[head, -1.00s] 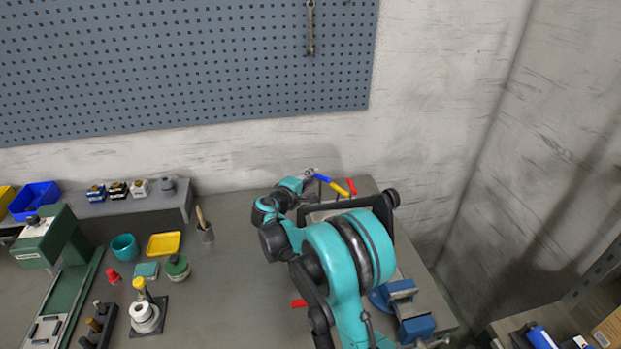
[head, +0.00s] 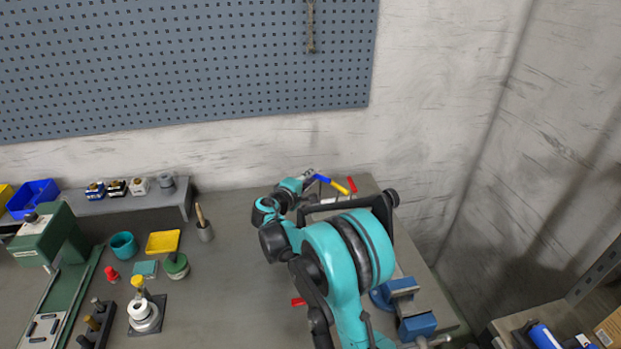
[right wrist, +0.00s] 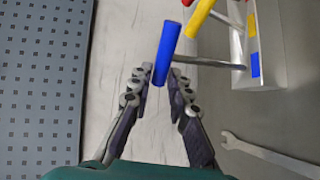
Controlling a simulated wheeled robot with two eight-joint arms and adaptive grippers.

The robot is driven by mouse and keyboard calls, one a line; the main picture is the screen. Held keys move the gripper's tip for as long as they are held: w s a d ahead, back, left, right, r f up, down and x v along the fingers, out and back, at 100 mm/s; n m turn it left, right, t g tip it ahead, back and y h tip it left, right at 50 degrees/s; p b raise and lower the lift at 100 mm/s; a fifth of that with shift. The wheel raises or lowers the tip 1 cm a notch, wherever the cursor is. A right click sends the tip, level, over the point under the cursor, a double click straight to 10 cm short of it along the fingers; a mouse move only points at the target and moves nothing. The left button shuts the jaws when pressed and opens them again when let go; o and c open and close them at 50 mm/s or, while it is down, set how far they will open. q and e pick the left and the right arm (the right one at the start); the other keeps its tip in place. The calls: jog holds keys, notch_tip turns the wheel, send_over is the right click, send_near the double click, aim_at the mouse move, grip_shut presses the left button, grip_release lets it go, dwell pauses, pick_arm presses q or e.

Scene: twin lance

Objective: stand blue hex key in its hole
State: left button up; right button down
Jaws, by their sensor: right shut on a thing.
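The blue hex key (right wrist: 164,52) has a blue handle and a grey metal shank. My right gripper (right wrist: 160,83) is shut on the blue handle; it also shows at the back of the bench in the head view (head: 310,176). The shank points down to the pale holder block (right wrist: 270,72), its tip close to the blue patch. I cannot tell whether the tip is in the hole. The yellow hex key (right wrist: 200,17) stands at the block beside the blue one, and the red hex key (head: 352,184) is past it. My left gripper is not in view.
A wrench (right wrist: 268,154) lies on the bench by the block. A blue vise (head: 416,326) is at the right front. The bench between pot and arm is clear.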

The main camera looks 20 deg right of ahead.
jog(key=shift+f+b, duration=1.65)
jog(key=shift+f, duration=0.6)
jog(key=c, duration=1.3)
grip_release()
jog(key=shift+c, duration=0.2)
jog(key=v, duration=1.2)
jog(key=shift+r, duration=0.1)
